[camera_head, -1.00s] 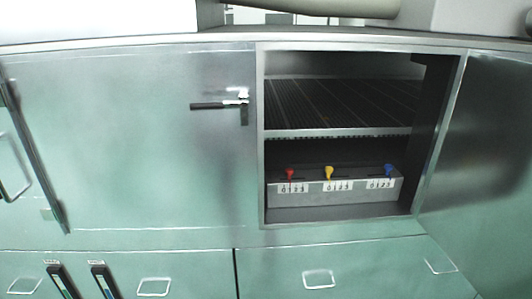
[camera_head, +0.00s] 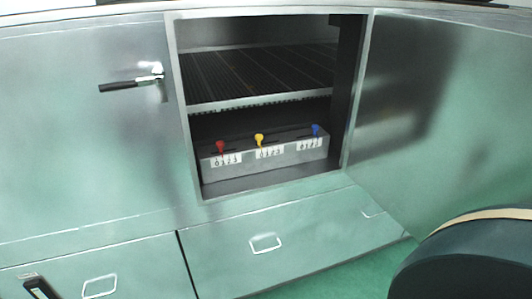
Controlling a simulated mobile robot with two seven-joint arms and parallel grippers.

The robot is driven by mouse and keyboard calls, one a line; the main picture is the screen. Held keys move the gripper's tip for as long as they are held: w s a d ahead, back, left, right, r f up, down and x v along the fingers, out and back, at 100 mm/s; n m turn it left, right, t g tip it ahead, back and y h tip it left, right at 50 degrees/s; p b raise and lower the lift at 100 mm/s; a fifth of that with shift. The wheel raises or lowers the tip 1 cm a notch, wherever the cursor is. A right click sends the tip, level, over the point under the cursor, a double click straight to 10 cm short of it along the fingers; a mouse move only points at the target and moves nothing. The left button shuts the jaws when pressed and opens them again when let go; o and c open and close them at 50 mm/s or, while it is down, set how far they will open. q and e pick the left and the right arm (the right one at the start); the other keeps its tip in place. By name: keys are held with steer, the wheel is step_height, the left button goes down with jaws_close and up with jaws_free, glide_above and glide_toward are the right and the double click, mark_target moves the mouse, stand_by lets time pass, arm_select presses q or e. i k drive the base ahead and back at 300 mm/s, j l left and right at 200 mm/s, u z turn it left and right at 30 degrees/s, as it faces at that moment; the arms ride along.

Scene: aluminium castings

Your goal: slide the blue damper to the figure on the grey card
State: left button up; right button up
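The blue damper (camera_head: 315,130) is a small knob at the right end of a grey box inside the open cabinet. A white card (camera_head: 310,144) with small figures sits below it on the box's front; the figures are too small to read surely. A yellow damper (camera_head: 259,139) is in the middle and a red damper (camera_head: 220,146) at the left, each above a similar card. Neither of my grippers is in view.
A ribbed shelf (camera_head: 260,75) lies above the box. The cabinet door (camera_head: 430,100) stands open at the right. A closed door with a black handle (camera_head: 118,86) is at the left. Drawers (camera_head: 265,243) lie below. A dark rounded object (camera_head: 470,262) fills the lower right corner.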

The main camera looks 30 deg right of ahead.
mark_target(315, 127)
steer(key=z, duration=1.45)
